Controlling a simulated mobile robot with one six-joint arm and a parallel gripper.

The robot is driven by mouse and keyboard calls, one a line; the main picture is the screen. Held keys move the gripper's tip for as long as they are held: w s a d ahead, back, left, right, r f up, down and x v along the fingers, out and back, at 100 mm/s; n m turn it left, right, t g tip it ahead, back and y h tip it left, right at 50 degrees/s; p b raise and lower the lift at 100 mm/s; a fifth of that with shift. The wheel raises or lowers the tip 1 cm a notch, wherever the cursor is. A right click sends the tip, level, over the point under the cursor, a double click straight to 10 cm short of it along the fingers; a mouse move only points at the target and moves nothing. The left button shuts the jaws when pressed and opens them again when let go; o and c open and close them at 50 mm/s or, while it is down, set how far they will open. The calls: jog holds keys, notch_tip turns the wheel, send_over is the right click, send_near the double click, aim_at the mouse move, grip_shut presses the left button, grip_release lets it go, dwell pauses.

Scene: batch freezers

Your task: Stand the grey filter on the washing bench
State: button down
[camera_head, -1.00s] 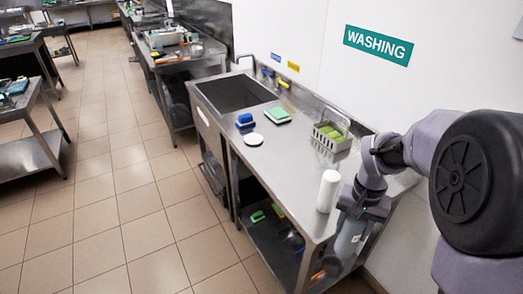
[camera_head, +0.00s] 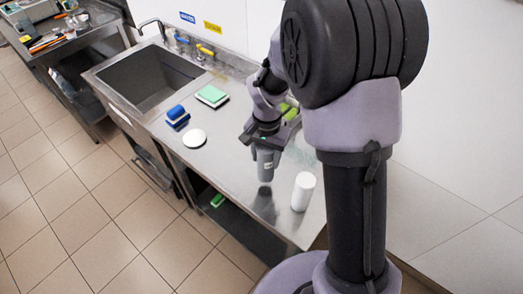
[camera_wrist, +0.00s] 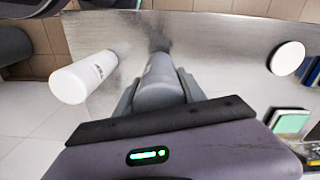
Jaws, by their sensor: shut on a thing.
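The grey filter (camera_head: 265,166) is a grey cylinder, held upright over the steel washing bench (camera_head: 228,158). My gripper (camera_head: 264,148) is shut on its upper part. In the wrist view the filter (camera_wrist: 160,80) points away between my two fingers (camera_wrist: 158,96). Its lower end is very close to the bench top, with a dark reflection just below it; I cannot tell whether it touches. A white cylinder (camera_head: 303,192) stands on the bench to the right of the filter, apart from it, and also shows in the wrist view (camera_wrist: 84,77).
A white disc (camera_head: 194,138), a blue block (camera_head: 177,115) and a green-and-white sponge (camera_head: 212,96) lie left of the filter. The sink (camera_head: 150,78) is farther left. Green things partly show behind my arm. The bench around the filter is clear.

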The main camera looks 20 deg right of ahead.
aim_at(265, 167)
notch_tip(265, 167, down, 5)
jog(key=shift+r+b, duration=0.2)
jog(key=shift+b, duration=0.25)
jog(key=shift+f, duration=0.2)
jog(key=c, duration=0.7)
grip_release()
jog(key=shift+r, duration=0.1)
